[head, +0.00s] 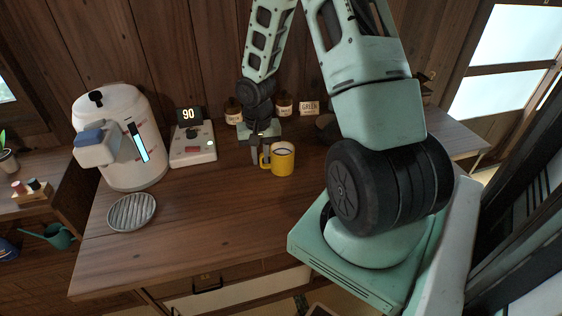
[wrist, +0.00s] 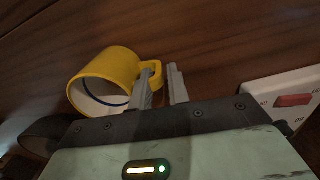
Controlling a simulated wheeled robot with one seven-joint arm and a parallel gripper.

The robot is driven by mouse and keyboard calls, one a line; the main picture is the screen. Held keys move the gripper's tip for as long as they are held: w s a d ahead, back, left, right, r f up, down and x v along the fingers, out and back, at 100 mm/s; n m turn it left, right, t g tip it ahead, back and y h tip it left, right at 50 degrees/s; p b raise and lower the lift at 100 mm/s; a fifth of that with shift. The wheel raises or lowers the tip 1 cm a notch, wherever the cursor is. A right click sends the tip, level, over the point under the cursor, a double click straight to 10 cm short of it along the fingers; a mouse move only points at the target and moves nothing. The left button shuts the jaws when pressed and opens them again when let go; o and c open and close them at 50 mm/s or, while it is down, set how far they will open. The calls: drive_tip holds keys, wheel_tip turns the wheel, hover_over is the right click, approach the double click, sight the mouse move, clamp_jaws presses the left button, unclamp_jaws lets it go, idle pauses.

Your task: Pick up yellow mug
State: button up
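The yellow mug (head: 283,160) stands upright on the wooden counter, with its handle on the left side. In the wrist view the mug (wrist: 118,66) shows its pale inside and its handle, which points toward my fingers. My gripper (head: 258,155) points down at the handle side of the mug. In the wrist view my gripper (wrist: 159,67) has its two grey fingers apart. The left finger overlaps the handle, and the outer part of the handle shows in the gap between the fingers. I cannot tell whether either finger touches it.
A white drink machine (head: 118,150) and a round metal grate (head: 132,211) are at the left. A white control box (head: 193,147) with a "90" display (head: 189,115) stands behind. Brown jars (head: 284,105) and a "GREEN" sign (head: 309,107) line the wall. The front counter is clear.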

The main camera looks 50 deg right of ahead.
drive_tip(key=shift+f, duration=0.7)
clamp_jaws()
drive_tip(key=shift+r, duration=0.15)
